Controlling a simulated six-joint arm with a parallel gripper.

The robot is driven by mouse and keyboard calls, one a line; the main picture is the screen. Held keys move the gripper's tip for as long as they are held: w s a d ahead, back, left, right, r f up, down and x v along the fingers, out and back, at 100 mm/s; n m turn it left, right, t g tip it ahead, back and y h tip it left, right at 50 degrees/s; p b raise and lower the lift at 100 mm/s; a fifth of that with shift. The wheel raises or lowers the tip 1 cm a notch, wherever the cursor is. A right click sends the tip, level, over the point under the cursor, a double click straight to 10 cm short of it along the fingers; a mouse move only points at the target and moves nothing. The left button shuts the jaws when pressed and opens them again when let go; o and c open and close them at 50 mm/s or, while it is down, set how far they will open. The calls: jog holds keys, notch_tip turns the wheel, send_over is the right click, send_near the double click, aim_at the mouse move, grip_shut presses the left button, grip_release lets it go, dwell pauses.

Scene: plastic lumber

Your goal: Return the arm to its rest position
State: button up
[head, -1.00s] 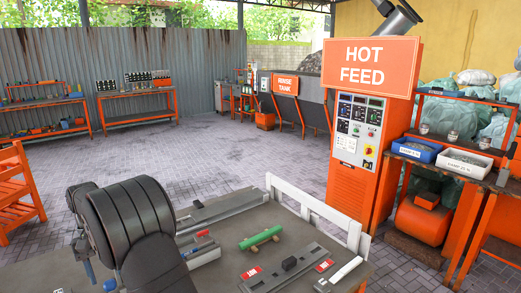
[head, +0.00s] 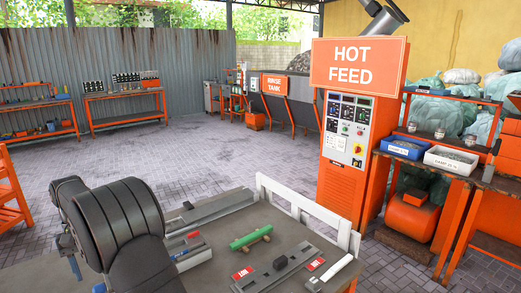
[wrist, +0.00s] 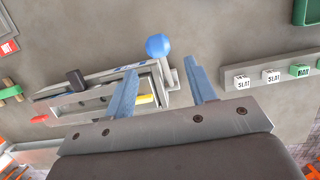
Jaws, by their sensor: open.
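My gripper (wrist: 162,85) shows in the wrist view with its two blue fingers apart and nothing held between them. Below and between the fingers is a grey metal fixture with a blue ball knob (wrist: 158,46), and a yellow piece lies by the left finger. In the head view my black arm links fill the lower left, over the workbench (head: 215,278). Small blue parts show at the lower left edge of the arm; the rest of the gripper is hidden there.
The hot feed cabinet (head: 346,165) stands beyond. Small labelled blocks (wrist: 270,76) sit right of the gripper.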

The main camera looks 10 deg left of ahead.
jog(key=v, duration=1.3)
jog(key=x, duration=1.7)
jog(key=shift+f, duration=0.25)
jog(key=f, duration=0.1)
jog(key=s+d+f, duration=0.2)
jog(key=f, duration=0.1)
jog(key=shift+s+d+f, duration=0.1)
jog(key=shift+s+d, duration=0.1)
jog(key=shift+s+d+f+t+y, duration=0.15)
jog(key=shift+f+t+y, duration=0.25)
jog(key=shift+f, duration=0.1)
jog(key=shift+s+d+f+t+y, duration=0.1)
jog(key=shift+f+t+y, duration=0.3)
jog(key=shift+f, duration=0.1)
